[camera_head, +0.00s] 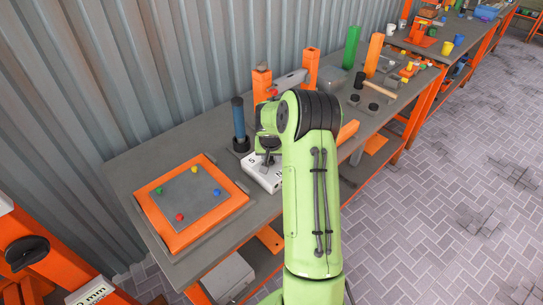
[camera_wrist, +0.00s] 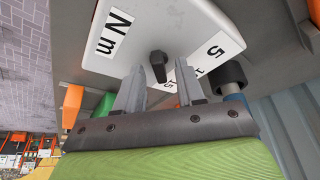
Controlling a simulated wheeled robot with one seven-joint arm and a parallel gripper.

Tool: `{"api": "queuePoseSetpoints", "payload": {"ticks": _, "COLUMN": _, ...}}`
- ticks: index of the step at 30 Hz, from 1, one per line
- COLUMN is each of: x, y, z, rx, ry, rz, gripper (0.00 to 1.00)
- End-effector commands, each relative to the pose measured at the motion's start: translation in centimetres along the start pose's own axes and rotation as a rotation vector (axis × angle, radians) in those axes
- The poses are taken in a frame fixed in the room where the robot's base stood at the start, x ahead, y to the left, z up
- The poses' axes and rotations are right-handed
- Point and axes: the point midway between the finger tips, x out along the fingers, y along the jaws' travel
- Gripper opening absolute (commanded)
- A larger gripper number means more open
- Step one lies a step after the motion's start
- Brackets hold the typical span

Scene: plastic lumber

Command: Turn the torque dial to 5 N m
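The torque dial is a white box (camera_wrist: 130,30) on the bench, with labels reading "N m", "5" and "15" in the wrist view; another label is partly hidden by a finger. Its dark knob (camera_wrist: 158,66) stands out from the face. In the head view the box (camera_head: 258,177) is partly hidden behind my arm. My gripper (camera_wrist: 160,68) is open, its two grey fingers on either side of the knob with visible gaps; I cannot tell whether either touches it. In the head view my gripper (camera_head: 268,155) is over the box. The knob's exact pointing is unclear.
An orange-framed board (camera_head: 178,232) with coloured pegs lies left of the box. A blue-handled tool (camera_head: 239,122) stands behind it. Orange posts (camera_head: 310,68), a green post (camera_head: 351,46) and a hammer (camera_head: 379,88) are farther along the bench. A corrugated wall (camera_head: 120,70) runs behind.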

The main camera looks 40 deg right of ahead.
Motion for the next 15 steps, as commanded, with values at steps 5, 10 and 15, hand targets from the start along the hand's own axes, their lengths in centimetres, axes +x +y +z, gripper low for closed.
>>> {"api": "queuePoseSetpoints", "payload": {"ticks": 5, "x": -0.06, "y": -0.01, "z": -0.01, "rx": 0.0, "ry": 0.0, "rz": 0.0, "gripper": 0.26}}
{"api": "queuePoseSetpoints", "payload": {"ticks": 10, "x": -0.07, "y": -0.01, "z": -0.01, "rx": 0.0, "ry": 0.0, "rz": 0.0, "gripper": 0.0}}
{"api": "queuePoseSetpoints", "payload": {"ticks": 15, "x": -0.08, "y": 0.0, "z": -0.01, "rx": 0.0, "ry": 0.0, "rz": 0.0, "gripper": 0.0}}
